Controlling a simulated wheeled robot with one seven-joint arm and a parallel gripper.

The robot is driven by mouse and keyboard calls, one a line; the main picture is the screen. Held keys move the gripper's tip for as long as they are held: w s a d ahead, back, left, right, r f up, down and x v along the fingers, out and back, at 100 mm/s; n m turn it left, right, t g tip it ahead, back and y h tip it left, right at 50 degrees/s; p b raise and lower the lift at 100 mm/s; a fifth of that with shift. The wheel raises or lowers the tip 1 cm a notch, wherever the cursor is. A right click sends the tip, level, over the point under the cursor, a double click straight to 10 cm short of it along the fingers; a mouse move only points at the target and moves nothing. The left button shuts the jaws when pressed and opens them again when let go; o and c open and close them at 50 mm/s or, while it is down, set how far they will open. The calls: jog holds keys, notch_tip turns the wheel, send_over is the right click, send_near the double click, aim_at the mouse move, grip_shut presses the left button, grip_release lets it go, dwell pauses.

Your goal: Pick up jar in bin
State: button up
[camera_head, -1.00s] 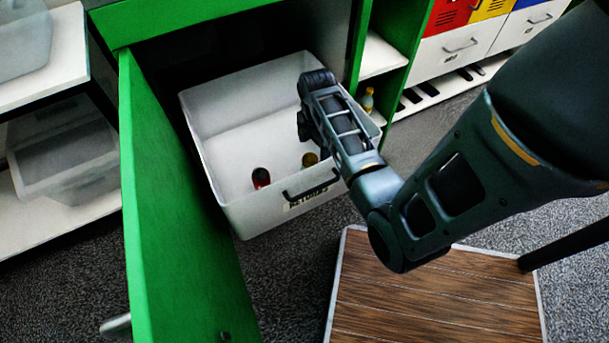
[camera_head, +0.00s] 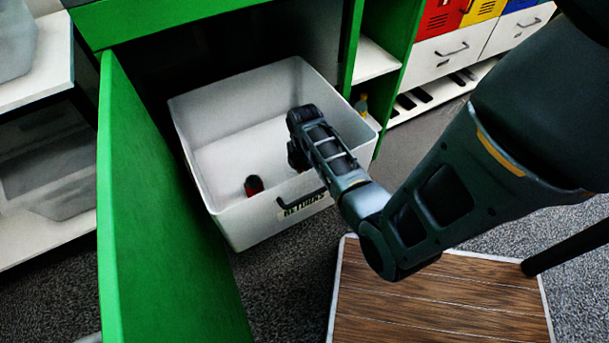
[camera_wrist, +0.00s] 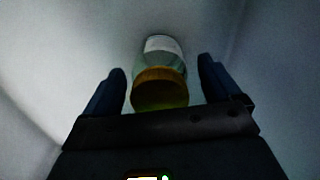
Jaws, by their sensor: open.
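The jar (camera_wrist: 160,75) shows in the wrist view, with a yellow-orange lid and a pale, glassy body lying away from me. It is between the two dark fingers of my gripper (camera_wrist: 163,85), with a gap on each side. The gripper is open and the fingers do not appear to touch the jar. In the head view my arm reaches into the white bin (camera_head: 225,215), and my gripper's fingers are hidden behind the wrist. The jar is hidden there too.
A dark object with a red part (camera_head: 254,186) is in the bin, left of my wrist. A green door (camera_head: 160,220) stands open left of the bin. A brown wooden surface (camera_head: 440,300) is in front. A small bottle (camera_head: 361,105) stands on the shelf at right.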

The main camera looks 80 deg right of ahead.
jog(key=c, duration=1.2)
jog(key=shift+r, duration=0.1)
jog(key=shift+c, duration=0.2)
